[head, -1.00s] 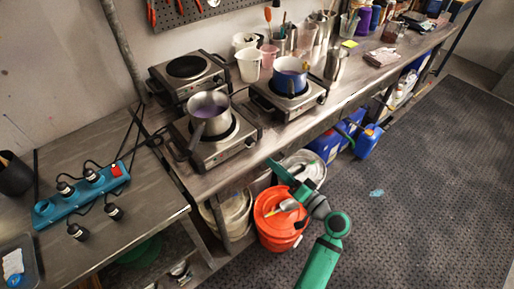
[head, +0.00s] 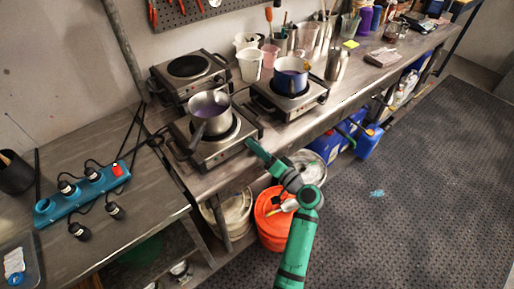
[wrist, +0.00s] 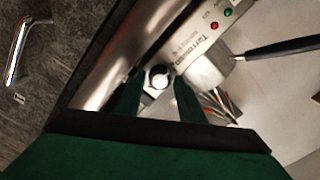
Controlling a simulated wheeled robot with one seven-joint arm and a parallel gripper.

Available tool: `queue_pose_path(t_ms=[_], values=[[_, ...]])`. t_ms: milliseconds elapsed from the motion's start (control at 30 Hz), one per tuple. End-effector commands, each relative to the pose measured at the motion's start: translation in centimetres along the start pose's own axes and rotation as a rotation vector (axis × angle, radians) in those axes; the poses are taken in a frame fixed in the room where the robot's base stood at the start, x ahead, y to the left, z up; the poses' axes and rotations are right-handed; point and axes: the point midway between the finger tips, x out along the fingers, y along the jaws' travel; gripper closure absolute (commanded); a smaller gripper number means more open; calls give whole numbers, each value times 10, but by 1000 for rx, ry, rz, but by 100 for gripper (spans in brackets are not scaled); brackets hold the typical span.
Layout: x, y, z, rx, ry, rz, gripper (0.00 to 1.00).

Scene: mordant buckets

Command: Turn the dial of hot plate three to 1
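A hot plate (head: 222,152) stands at the front of the bench with a grey saucepan (head: 208,108) on its black burner. My gripper (head: 250,143) is at this plate's front right corner, by its front face. In the wrist view a round dial (wrist: 158,76), black with a white part, lies between my two dark green fingers. The fingers are apart, one on each side of the dial; I cannot tell whether they touch it. The dial's numbers and pointer setting are too small to read, and no plate number is legible.
A second hot plate (head: 270,105) holds a blue pot (head: 291,76), and a third (head: 187,72) at the back is bare. An orange bucket (head: 270,215) stands below the bench edge. A teal power strip (head: 85,190) lies at left.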

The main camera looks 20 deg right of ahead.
Motion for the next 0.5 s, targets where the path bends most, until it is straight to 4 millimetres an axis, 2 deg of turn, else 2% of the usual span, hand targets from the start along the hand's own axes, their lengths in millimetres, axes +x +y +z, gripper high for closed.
queue_pose_path(t_ms=[167,267,300,500], values=[[0,0,0,0,0,0,66],[0,0,0,0,0,0,90],[0,0,0,0,0,0,94],[0,0,1,9,-1,0,94]])
